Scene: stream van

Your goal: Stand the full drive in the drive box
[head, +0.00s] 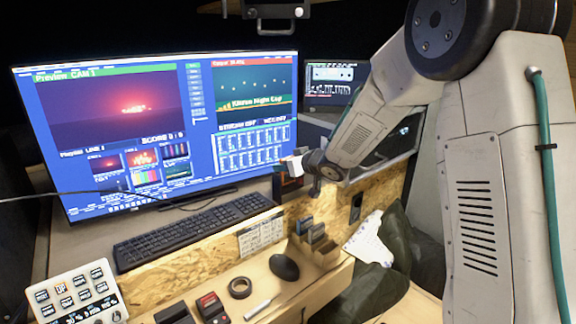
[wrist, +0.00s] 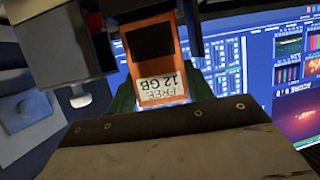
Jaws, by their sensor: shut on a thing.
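My gripper (head: 298,165) is raised above the right end of the desk, in front of the monitor's lower right corner. It is shut on a drive, which shows in the wrist view as an orange case (wrist: 129,62) with a dark panel and a white label reading "FREE 12 GB", upside down. The drive box (head: 327,259) is a small wooden box on the desk, below and slightly right of my gripper.
A black mouse (head: 285,267), tape roll (head: 240,287), white marker (head: 257,309) and red-and-black device (head: 212,307) lie left of the box. The keyboard (head: 195,230) and large monitor (head: 165,125) are behind. A white paper or cloth (head: 369,240) lies to the right.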

